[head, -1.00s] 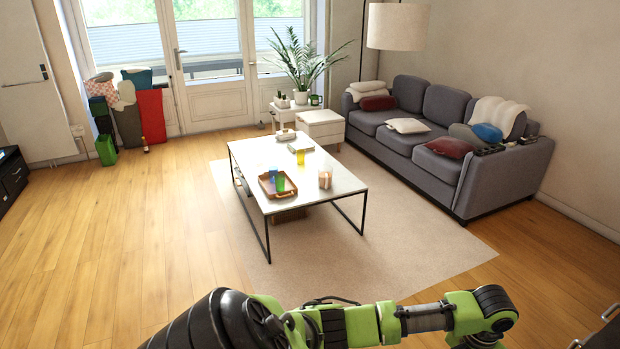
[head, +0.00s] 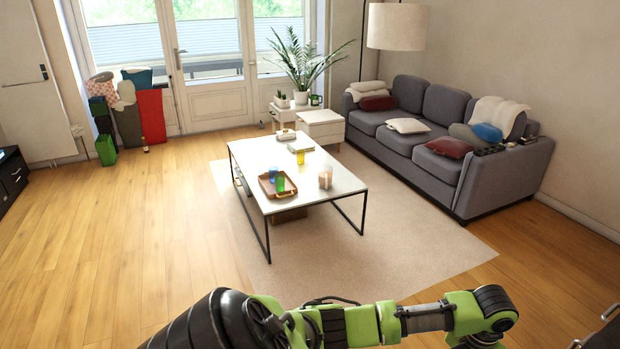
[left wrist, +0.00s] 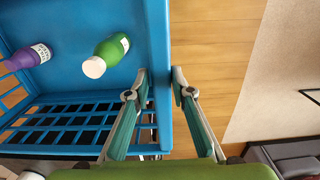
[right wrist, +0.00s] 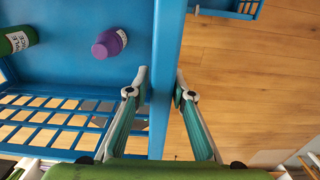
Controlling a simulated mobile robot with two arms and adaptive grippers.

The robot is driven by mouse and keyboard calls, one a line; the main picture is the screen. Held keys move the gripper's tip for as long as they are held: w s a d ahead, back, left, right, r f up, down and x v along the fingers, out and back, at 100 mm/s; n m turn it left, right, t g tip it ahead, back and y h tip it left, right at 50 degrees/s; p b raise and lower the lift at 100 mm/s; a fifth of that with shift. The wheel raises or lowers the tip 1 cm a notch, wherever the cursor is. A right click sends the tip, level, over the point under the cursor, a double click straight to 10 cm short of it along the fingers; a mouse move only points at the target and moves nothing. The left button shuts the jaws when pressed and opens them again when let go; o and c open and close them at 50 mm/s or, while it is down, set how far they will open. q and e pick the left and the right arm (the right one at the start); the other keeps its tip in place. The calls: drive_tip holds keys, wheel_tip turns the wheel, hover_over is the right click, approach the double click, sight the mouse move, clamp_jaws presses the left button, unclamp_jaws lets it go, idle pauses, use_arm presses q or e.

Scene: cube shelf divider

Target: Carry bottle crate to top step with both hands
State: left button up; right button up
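The blue bottle crate (left wrist: 157,25) fills the left side of the left wrist view, and it also shows in the right wrist view (right wrist: 168,25). A green bottle (left wrist: 112,47) with a white cap and a purple bottle (left wrist: 28,57) lie in it; a purple bottle (right wrist: 109,43) and a green bottle (right wrist: 17,40) show from the right. My left gripper (left wrist: 159,82) has one finger on each side of a crate wall, close against it. My right gripper (right wrist: 162,82) holds another wall likewise. The crate, both grippers and any steps are out of the head view.
Wooden floor shows beside the crate in both wrist views. A slotted blue piece (right wrist: 228,6) is at the right wrist view's top. Ahead are a white coffee table (head: 328,178) on a beige rug (head: 390,240) and a grey sofa (head: 420,150).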

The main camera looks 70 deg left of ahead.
drive_tip(key=shift+r, duration=1.4)
use_arm(q)
wheel_tip(320, 180, up, 12)
use_arm(e)
wheel_tip(320, 180, up, 12)
idle(0.6)
idle(0.5)
